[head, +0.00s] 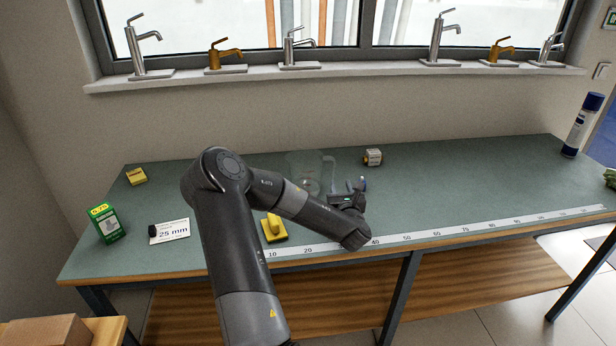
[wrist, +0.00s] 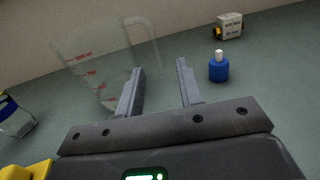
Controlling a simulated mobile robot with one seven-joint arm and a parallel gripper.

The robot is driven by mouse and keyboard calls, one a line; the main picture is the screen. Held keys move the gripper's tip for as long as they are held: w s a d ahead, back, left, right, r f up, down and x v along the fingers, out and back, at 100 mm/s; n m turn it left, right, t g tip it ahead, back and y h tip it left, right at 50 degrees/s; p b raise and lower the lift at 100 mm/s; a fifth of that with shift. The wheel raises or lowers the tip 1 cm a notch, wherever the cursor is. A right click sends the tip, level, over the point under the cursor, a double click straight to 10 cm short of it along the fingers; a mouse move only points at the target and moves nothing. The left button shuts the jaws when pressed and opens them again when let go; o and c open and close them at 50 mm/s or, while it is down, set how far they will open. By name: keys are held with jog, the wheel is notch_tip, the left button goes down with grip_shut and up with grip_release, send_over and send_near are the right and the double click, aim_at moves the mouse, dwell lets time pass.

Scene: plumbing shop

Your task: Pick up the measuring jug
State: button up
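The measuring jug (head: 308,165) is clear, with a handle on its right side. It stands upright on the green bench, behind my forearm, which hides part of its base. In the wrist view the jug (wrist: 92,62) shows red scale marks and stands at the upper left. My gripper (wrist: 160,83) is open, with nothing between its fingers. Its left finger overlaps the jug's lower right side in the picture; I cannot tell whether they touch. In the head view my gripper (head: 349,189) is low over the bench, to the right of the jug.
A blue bottle (wrist: 218,69) stands just right of my gripper, with a small box (wrist: 229,26) behind it. The bench's right half is mostly clear.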

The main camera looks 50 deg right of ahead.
aim_at(334, 172)
jog(key=x, duration=0.5)
jog(key=shift+w+a+x, duration=0.15)
jog(key=shift+x, duration=1.25)
jog(key=shift+w+a+x, duration=0.1)
jog(key=shift+w+x, duration=0.05)
jog(key=shift+x, duration=1.25)
jog(key=shift+f, duration=0.1)
jog(key=shift+c, duration=0.3)
grip_shut()
